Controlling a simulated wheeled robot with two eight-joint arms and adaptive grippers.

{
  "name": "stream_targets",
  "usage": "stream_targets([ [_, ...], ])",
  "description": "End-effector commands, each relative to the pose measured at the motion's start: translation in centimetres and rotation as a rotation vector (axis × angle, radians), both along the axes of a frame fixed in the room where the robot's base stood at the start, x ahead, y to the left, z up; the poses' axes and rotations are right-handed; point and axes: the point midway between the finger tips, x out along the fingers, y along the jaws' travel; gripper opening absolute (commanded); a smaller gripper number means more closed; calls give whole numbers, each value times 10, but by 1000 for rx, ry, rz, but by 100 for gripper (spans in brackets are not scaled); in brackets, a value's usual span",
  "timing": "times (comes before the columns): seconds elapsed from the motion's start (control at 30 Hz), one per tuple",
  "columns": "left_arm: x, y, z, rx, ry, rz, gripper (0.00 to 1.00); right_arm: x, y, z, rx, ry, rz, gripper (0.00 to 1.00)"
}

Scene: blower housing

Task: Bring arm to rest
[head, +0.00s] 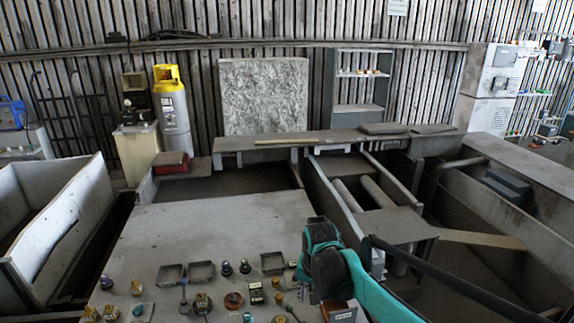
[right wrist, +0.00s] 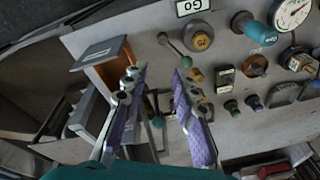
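My right arm (head: 375,295), teal and black, comes in from the lower right in the head view. Its dark gripper (head: 328,275) is over the right end of a grey control panel (head: 225,225); its fingertips are hard to make out there. In the right wrist view the two purple-padded fingers (right wrist: 157,85) stand apart with nothing held between them. Behind them is the panel face, with a lever (right wrist: 172,44) near the fingertips. I cannot tell whether the fingers touch anything. My left gripper is in neither view.
A small open box (right wrist: 103,55) is close by the left finger. A yellow-topped cylinder (head: 174,110) stands by the back wall.

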Motion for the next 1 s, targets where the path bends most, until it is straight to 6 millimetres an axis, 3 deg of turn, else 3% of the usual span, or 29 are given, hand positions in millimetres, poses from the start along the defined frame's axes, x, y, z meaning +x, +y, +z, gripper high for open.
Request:
stream_targets([
  [0.17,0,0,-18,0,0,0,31,-52,-38,16,-7,-108,63,28],
  [0.3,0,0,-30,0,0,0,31,-96,-65,17,-27,-206,120,28],
  [0.6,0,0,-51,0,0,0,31,-179,-105,-15,-108,-390,226,28],
  [0.8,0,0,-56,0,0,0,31,-201,-114,-32,-145,-448,260,28],
  [1.0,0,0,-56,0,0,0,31,-203,-115,-33,-151,-456,267,28],
])
